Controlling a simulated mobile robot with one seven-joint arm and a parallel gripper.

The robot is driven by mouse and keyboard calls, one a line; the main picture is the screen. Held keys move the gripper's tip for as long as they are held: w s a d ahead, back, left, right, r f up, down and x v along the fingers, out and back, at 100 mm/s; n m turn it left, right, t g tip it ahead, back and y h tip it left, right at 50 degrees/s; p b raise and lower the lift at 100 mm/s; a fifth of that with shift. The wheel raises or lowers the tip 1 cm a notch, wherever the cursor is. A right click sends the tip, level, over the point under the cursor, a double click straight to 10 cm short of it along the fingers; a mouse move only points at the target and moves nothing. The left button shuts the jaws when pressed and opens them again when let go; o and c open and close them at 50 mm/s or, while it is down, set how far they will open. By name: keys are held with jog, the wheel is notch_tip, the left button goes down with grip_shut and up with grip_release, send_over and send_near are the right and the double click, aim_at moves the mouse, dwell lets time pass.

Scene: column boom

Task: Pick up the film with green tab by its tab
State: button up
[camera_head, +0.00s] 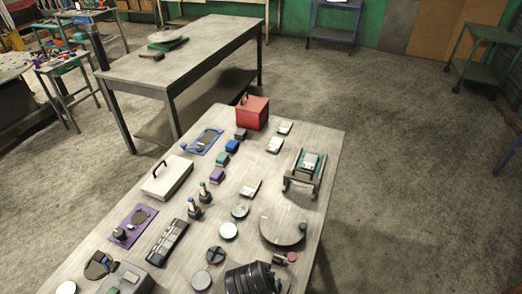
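I cannot tell which is the film with the green tab. My gripper is not recognisable in the view. A dark ribbed shape (250,278) at the bottom edge cannot be identified.
A large round grey plate (282,231) lies right of the discs. A teal-framed stand (304,170), a red box (252,112), a white case (167,176) and small bottles (194,208) crowd the table. Another table (200,55) stands behind.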

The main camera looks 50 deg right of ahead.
jog(key=shift+d+f, duration=0.1)
jog(key=shift+f, duration=0.2)
jog(key=shift+c, duration=0.3)
grip_shut()
